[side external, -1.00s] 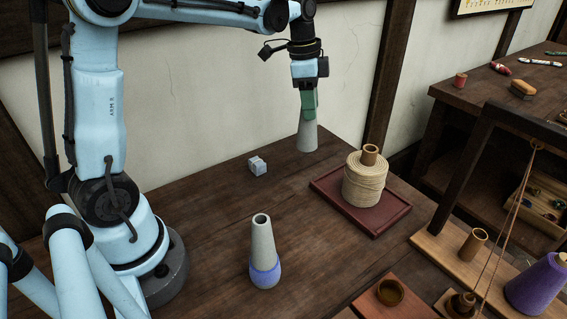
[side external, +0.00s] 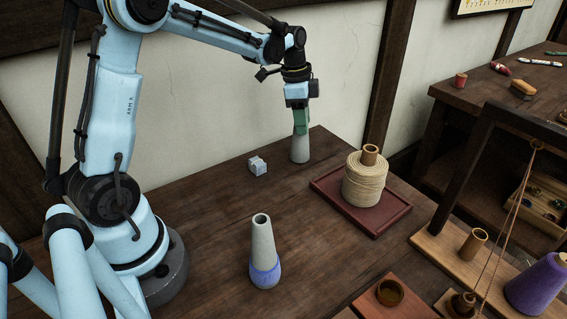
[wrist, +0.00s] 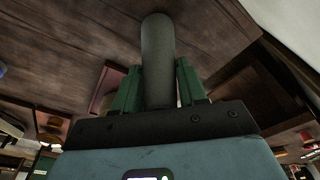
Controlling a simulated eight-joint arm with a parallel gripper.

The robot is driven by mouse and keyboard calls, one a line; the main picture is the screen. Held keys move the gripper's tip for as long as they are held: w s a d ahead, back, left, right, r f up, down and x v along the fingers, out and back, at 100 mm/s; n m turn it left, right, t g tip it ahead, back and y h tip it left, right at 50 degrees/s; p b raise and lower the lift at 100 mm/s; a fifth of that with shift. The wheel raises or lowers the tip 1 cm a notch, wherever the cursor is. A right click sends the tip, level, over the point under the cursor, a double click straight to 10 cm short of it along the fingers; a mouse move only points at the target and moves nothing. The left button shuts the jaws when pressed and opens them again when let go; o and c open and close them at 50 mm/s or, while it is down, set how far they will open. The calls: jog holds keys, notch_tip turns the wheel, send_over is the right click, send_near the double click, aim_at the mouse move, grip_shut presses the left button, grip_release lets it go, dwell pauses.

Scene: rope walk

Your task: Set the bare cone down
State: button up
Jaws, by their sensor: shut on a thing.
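The bare grey cone (side external: 300,150) is upright at the back of the dark wooden table. My gripper (side external: 301,132) is above it with its green fingers shut on the cone's upper part. In the wrist view the cone (wrist: 158,62) stands between the two green fingers (wrist: 158,90). The cone's base looks at or very near the table top; I cannot tell whether it touches. A second grey cone (side external: 262,240) with a blue-wound lower part stands upright at the front of the table.
A small pale grey block (side external: 258,166) lies left of the held cone. A dark red tray (side external: 330,196) with a cream twine spool (side external: 364,185) is to its right. A wooden frame stand (side external: 440,245) and a purple cone (side external: 540,284) are farther right. The table's middle is clear.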

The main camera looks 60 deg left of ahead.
jog(key=shift+f, duration=0.15)
jog(key=o, duration=1)
jog(key=shift+o, duration=0.2)
jog(key=r, duration=0.7)
jog(key=s+a+r, duration=0.1)
jog(key=r, duration=0.3)
jog(key=shift+s+a+r, duration=0.1)
jog(key=shift+r, duration=0.4)
jog(key=s+d+f+n+t, duration=0.3)
jog(key=s+d+n, duration=0.1)
jog(key=s+d, duration=0.2)
jog(key=s+d+f+n+t+y, duration=0.1)
jog(key=s+d+f+n+t, duration=0.2)
jog(key=s, duration=0.5)
jog(key=d+f+n, duration=0.1)
jog(key=d+n, duration=0.1)
jog(key=d, duration=0.1)
jog(key=shift+d, duration=0.25)
